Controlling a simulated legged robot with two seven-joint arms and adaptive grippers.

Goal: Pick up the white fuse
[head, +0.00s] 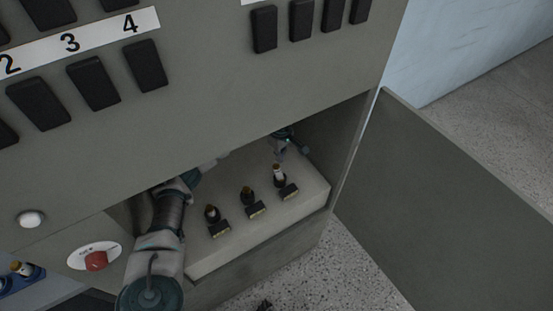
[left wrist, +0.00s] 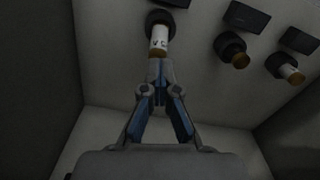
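The white fuse (head: 278,172) with a brown tip stands upright in the rightmost black holder on the beige block inside the cabinet. My right gripper is not in view.
Two other fuses (head: 247,192) (head: 211,212) stand in holders beside it on the block (head: 250,232). The cabinet's open door (head: 450,210) is at the right. A blue holder (head: 20,280) with another fuse is at lower left. The panel above the opening bounds the space.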

